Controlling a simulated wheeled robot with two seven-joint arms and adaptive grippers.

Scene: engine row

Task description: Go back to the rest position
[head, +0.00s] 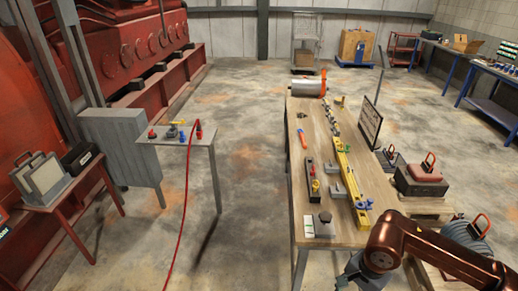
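My copper-coloured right arm comes in at the bottom right, in front of the near right corner of the wooden workbench (312,228). It bends there, and a grey joint shows at the bottom edge. The fingers of my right gripper are not visible; the rest of that arm is cut off by the frame. My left arm and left gripper do not show in the head view.
The bench carries yellow and red levels (342,168), small tools and a metal cylinder (308,87). A small grey table (190,133) with a red cable (187,185) stands left. Pallets and a red-topped case (425,175) lie right. The floor between the tables is clear.

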